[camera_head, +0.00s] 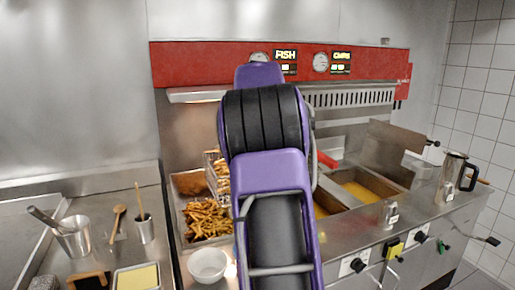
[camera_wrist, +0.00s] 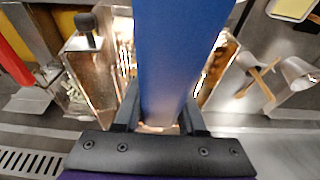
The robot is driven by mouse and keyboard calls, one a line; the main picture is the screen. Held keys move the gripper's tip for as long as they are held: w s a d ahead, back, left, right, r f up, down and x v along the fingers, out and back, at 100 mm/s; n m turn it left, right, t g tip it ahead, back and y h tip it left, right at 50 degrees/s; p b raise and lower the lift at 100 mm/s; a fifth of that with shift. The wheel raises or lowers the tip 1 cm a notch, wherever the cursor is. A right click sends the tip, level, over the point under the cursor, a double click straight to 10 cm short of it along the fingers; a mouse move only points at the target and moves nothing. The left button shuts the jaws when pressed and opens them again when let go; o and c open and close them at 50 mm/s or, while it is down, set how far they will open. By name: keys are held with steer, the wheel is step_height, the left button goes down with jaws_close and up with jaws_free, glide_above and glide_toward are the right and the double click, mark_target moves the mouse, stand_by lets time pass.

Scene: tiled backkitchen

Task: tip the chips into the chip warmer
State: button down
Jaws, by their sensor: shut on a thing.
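My gripper (camera_wrist: 160,112) is shut on a broad blue handle (camera_wrist: 182,50) in the wrist view. In the head view my own arm hides the gripper and this handle. A wire basket (camera_head: 212,163) with chips against it shows just left of my arm, above the warmer; my arm hides the rest of it. The chip warmer (camera_head: 182,228) is a steel tray below it. A heap of chips (camera_head: 207,218) lies in its front part, and brown fried pieces (camera_head: 190,182) lie at its back. In the wrist view the handle covers most of the basket.
Fryer wells with yellow oil (camera_head: 360,185) and a red handle (camera_head: 327,160) are right of my arm. A white bowl (camera_head: 207,265) stands in front of the warmer. Utensil pots (camera_head: 75,238) stand at left, a steel jug (camera_head: 452,172) at far right. A red panel (camera_head: 200,62) spans the back.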

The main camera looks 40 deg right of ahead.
steer(key=w+a+f+n+g+h+b, duration=0.1)
steer(key=w+a+f+n+h+b, duration=0.1)
steer(key=a+f+h+b, duration=0.3)
steer(key=w+a+f+n+g+h+b, duration=0.1)
steer(key=w+a+f+n+h+b, duration=0.1)
steer(key=a+f+h+b, duration=0.3)
steer(key=shift+w+a+f+h+b, duration=0.3)
steer(key=shift+w+a+f+h, duration=0.45)
steer(key=shift+a+f+h, duration=2.8)
steer(key=r+h, duration=0.1)
steer(key=a+r+h, duration=0.1)
steer(key=h, duration=0.1)
steer(key=shift+a+r, duration=0.2)
steer(key=shift+r, duration=0.1)
